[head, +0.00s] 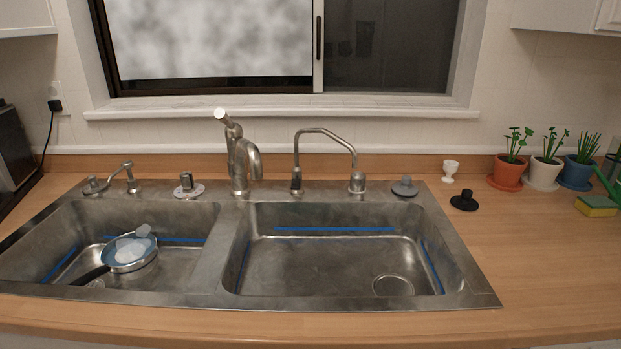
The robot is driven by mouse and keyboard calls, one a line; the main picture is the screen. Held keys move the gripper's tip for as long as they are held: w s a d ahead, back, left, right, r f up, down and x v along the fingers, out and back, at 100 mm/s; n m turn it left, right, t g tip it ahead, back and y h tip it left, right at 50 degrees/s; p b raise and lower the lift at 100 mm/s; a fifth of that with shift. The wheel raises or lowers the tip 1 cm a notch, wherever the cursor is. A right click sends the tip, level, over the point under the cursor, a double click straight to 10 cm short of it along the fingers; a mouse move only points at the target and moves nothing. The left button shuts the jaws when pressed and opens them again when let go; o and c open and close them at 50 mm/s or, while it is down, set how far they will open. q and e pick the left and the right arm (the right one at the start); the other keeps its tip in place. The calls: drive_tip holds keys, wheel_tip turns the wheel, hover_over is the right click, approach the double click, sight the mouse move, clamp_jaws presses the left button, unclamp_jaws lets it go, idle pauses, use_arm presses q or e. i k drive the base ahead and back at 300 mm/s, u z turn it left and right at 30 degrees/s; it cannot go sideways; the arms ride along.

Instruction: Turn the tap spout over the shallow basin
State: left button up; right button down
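A metal tap (238,165) stands on the sink's back rim, near the divider between two basins. Its curved spout (254,158) bends forward and to the right, with the tip close to the back left of the right basin. Its lever (222,116) points up and left. The left basin (190,262) holds a dark-handled pan (146,262) with some dishes. The right basin (320,270) is empty, with a round drain at its front right. I cannot tell for sure which basin is the shallow one. Neither of my grippers is in view.
A thin arched metal spout (326,131) stands right of the tap. A small spout (130,172), a knob (187,182) and a grey stopper (405,186) sit on the rim. A black stopper (464,201), potted plants (508,172) and a sponge (596,206) are on the right counter.

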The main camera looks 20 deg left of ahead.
sight(245, 149)
drive_tip(key=k, duration=0.3)
drive_tip(key=u, duration=0.9)
